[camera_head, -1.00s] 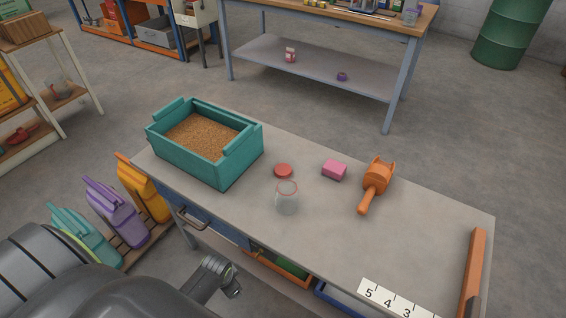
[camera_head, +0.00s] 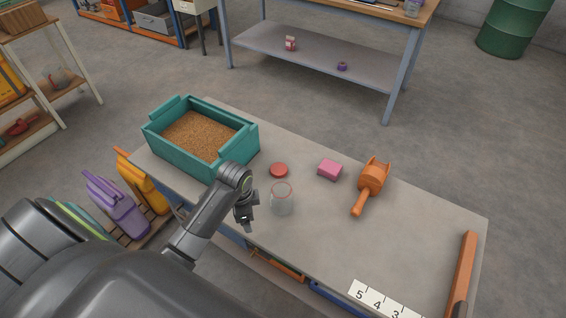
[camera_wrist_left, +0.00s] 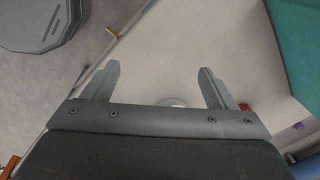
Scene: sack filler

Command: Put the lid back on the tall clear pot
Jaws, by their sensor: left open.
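The tall clear pot (camera_head: 283,203) stands upright on the bench, its red-rimmed mouth uncovered. The round red lid (camera_head: 279,170) lies flat on the bench just behind the pot. My left gripper (camera_head: 245,222) is over the bench's front edge, left of the pot and apart from it. In the left wrist view my left gripper (camera_wrist_left: 159,68) is open, with nothing between its fingers. A pale round edge, likely the pot (camera_wrist_left: 172,101), shows just above the gripper body, mostly hidden. My right gripper is not in view.
A teal bin (camera_head: 225,163) of brown grain stands at the bench's left end. A pink block (camera_head: 330,169) and an orange scoop (camera_head: 371,180) lie right of the lid. An orange bar (camera_head: 463,268) lies at the right end. The bench between scoop and number strip (camera_head: 378,300) is clear.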

